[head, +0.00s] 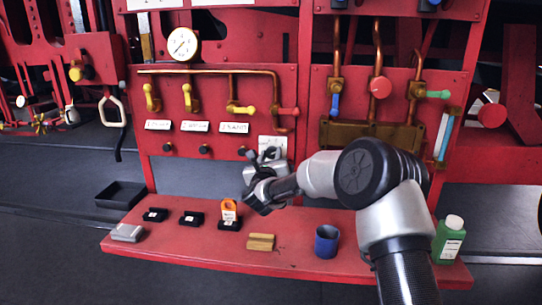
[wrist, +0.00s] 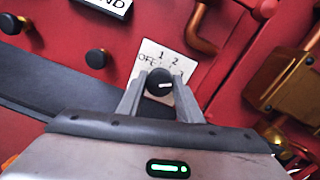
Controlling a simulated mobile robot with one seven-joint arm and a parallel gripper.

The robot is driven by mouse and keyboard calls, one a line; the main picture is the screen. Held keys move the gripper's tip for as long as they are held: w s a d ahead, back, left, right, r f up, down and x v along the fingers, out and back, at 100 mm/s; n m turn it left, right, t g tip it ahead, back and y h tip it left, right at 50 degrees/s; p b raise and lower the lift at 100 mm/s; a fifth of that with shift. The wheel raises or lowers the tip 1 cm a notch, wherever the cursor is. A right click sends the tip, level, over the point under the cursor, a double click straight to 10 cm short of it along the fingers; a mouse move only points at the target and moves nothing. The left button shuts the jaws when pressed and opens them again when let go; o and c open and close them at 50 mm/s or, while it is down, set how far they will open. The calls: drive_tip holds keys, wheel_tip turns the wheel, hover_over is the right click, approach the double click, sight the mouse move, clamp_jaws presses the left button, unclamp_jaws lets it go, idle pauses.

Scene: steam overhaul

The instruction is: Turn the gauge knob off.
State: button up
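The gauge knob (wrist: 159,82) is a round black knob with a white pointer mark, on a white dial plate (wrist: 148,56) marked OFF, 1, 2 and a partly covered third mark. OFF is at the left; the pointer mark points right, toward the third mark's side. My gripper (wrist: 160,78) is in front of the plate with one finger on each side of the knob. The fingers look apart from it, with narrow gaps. In the head view my gripper (head: 268,156) hides the knob, and only the upper plate (head: 272,142) shows.
Small black knobs (head: 204,150) sit left on the red panel under white labels. Yellow-handled valves (head: 187,97) and a round gauge (head: 183,44) are above. The red shelf (head: 180,252) below holds black holders, an orange tag (head: 229,208), a blue cup (head: 327,241) and a green bottle (head: 449,240).

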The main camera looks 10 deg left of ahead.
drive_tip(key=shift+f+n+b, duration=0.1)
drive_tip(key=shift+n+b, duration=0.3)
drive_tip(key=shift+b, duration=0.1)
drive_tip(key=shift+n+b, duration=0.3)
drive_tip(key=n+b, duration=0.2)
drive_tip(key=n, duration=0.1)
drive_tip(key=shift+a+b, duration=0.1)
drive_tip(key=shift+b, duration=0.2)
drive_tip(key=n+b, duration=0.1)
drive_tip(key=n, duration=0.2)
drive_tip(key=shift+n, duration=0.4)
drive_tip(key=n, duration=0.3)
drive_tip(key=shift+a+b, duration=0.1)
drive_tip(key=shift+b, duration=0.25)
drive_tip(key=n+p, duration=0.1)
drive_tip(key=n, duration=0.5)
drive_tip(key=shift+n+h, duration=0.3)
drive_tip(key=n+p, duration=0.2)
drive_tip(key=n, duration=0.3)
drive_tip(key=shift+n, duration=0.4)
